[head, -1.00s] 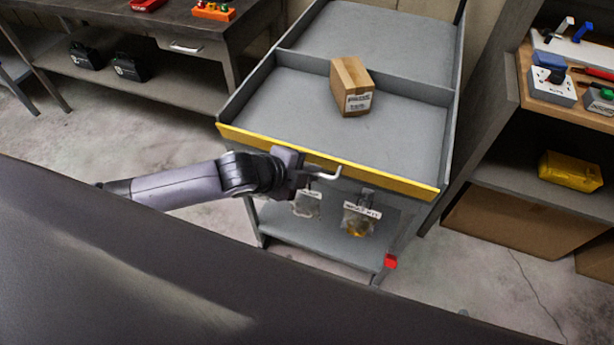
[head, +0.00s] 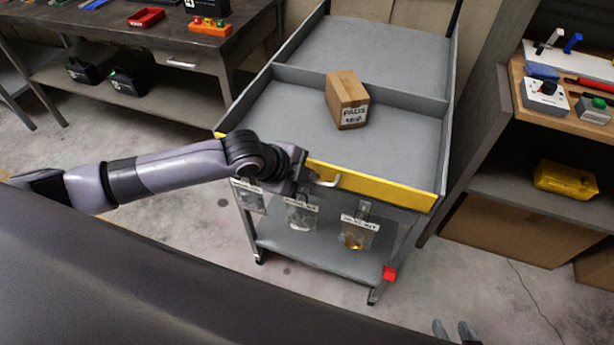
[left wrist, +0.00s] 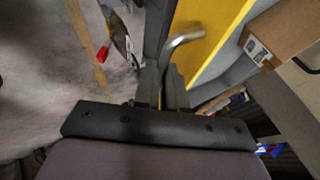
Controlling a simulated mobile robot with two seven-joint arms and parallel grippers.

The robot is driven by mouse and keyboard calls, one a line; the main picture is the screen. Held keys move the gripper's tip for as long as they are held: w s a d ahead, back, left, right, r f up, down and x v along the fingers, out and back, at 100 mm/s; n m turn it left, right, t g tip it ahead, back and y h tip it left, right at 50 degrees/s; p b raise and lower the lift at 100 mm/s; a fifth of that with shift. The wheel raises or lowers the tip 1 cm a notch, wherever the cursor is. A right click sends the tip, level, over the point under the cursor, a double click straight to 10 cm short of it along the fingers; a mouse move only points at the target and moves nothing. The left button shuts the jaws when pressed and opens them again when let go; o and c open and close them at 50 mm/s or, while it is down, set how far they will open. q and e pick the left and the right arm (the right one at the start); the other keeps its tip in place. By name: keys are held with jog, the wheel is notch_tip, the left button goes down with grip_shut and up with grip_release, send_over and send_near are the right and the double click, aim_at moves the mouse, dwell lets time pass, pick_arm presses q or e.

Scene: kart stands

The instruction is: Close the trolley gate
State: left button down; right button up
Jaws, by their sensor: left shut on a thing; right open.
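The grey trolley (head: 292,107) stands in front of me, its yellow gate (head: 385,190) across the near edge of the top tray. The gate looks roughly upright; I cannot tell whether it is fully closed or latched. A bent metal handle (head: 328,182) sticks out from its face. My left gripper (head: 308,178) is shut on this handle. The left wrist view shows the fingers (left wrist: 163,88) around the lower end of the handle (left wrist: 185,40), beside the yellow gate (left wrist: 212,32). Two grey tips of my right gripper (head: 454,330) show at the bottom edge, apart and empty.
A cardboard box (head: 347,99) sits on the tray. Labelled bags (head: 357,232) hang below the gate, above the lower shelf (head: 325,257). A workbench (head: 120,45) stands at left, and shelving with a yellow case (head: 567,178) at right. The floor right of the trolley is clear.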

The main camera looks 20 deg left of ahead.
pick_arm(q)
jog(key=c, duration=1.5)
grip_release()
jog(key=shift+w, duration=0.1)
jog(key=v, duration=0.7)
jog(key=shift+d, duration=0.1)
jog(key=s+d+f+n+t+h, duration=0.25)
jog(key=s+d+f+n, duration=0.2)
jog(key=d+n, duration=0.25)
jog(key=s+a+f+n+t+y, duration=0.2)
jog(key=s+a+f+n+y, duration=0.3)
jog(key=s+a+f+n, duration=0.5)
jog(key=shift+s+f, duration=0.35)
jog(key=shift+s, duration=0.2)
